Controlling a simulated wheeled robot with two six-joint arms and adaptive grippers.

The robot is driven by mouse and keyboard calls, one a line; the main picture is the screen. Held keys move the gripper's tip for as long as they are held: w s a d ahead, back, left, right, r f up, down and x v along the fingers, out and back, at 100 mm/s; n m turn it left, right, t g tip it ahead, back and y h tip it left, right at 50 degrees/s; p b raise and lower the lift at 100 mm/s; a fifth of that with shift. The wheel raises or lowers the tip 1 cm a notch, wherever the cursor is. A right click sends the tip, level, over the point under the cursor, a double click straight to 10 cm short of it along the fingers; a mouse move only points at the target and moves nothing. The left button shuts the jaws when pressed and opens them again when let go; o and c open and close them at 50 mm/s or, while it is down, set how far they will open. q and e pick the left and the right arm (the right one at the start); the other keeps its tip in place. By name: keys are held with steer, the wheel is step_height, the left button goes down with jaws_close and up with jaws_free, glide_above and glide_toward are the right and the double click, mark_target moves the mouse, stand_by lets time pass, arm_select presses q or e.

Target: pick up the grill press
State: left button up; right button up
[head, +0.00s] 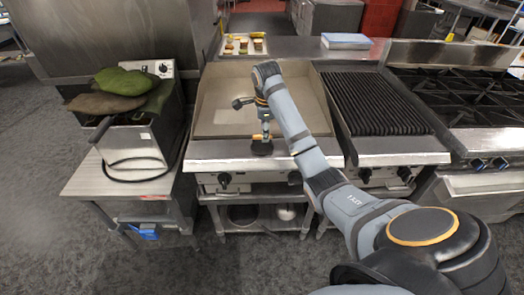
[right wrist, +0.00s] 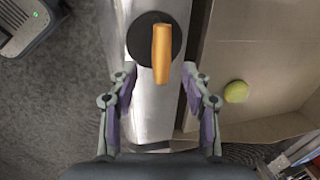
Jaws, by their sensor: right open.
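The grill press (right wrist: 162,22) is a round black disc with an orange-brown wooden handle. In the right wrist view it sits at the top centre on a steel ledge. In the head view the press (head: 262,149) stands on the front ledge of the griddle (head: 210,150). My right gripper (right wrist: 158,82) is open and empty, its two fingers apart on either side of the line of the handle, with the handle's near end close to the fingertips. In the head view my right gripper (head: 264,126) is just above the press, small and partly hidden. My left gripper is out of view.
A pale green round item (right wrist: 236,91) lies on the griddle surface. A ribbed charbroiler (head: 375,103) and burner range (head: 465,98) stand to the right. A fryer (head: 135,145) topped with green and brown cloths (head: 120,82) stands left. A small food tray (head: 244,45) is behind.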

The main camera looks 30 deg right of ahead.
steer(key=f, duration=0.2)
steer(key=w+f, duration=0.1)
steer(key=f, duration=0.1)
steer(key=shift+w+d+f+p, duration=0.15)
steer(key=shift+f+p, duration=0.2)
steer(key=shift+p, duration=0.05)
steer(key=shift+c, duration=0.4)
jaws_close()
steer(key=shift+r, duration=0.15)
